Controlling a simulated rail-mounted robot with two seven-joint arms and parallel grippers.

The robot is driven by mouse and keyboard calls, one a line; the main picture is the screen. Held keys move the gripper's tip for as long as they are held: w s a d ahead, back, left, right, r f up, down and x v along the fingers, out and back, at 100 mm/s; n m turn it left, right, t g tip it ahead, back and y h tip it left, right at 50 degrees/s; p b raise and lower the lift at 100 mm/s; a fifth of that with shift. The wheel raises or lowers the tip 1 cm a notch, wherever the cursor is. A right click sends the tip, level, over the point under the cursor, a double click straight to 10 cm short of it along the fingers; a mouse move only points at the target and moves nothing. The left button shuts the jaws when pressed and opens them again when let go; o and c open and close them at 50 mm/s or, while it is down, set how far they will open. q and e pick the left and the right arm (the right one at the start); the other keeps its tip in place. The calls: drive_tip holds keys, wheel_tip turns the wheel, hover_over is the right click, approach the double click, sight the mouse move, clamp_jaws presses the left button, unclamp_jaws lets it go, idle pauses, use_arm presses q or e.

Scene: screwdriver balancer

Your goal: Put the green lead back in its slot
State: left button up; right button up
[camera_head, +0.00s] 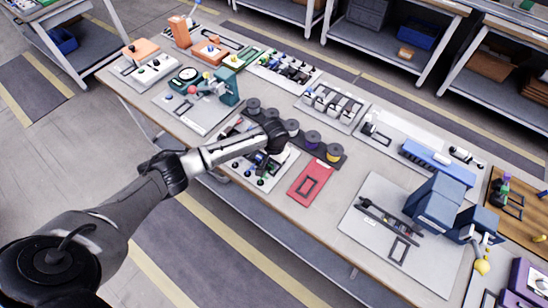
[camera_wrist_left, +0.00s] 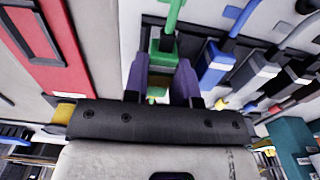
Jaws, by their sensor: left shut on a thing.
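The green lead (camera_wrist_left: 164,50) shows in the left wrist view as a green block with a thin green stem. My left gripper (camera_wrist_left: 163,68) is shut on its block, one finger on each side. In the head view my left gripper (camera_head: 264,160) is low over the white lead board (camera_head: 240,173), and its fingers are mostly hidden by the wrist. Whether the green lead sits in a slot cannot be told. My right gripper is not in view.
A red plate (camera_head: 312,178) with a dark rectangular outline lies right of the board. A dark rack with several round spools (camera_head: 312,138) stands just behind. A teal device (camera_head: 228,88) is at the back left, a blue-grey machine (camera_head: 438,203) at the right.

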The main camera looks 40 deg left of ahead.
use_arm(q)
drive_tip(key=shift+f, duration=0.2)
idle(0.6)
drive_tip(key=shift+f, duration=0.5)
idle(0.4)
drive_tip(key=o, duration=1)
drive_tip(key=shift+c, duration=0.2)
drive_tip(key=shift+r, duration=0.15)
wheel_tip(320, 180, up, 14)
drive_tip(key=p, duration=0.2)
drive_tip(key=shift+f, duration=0.2)
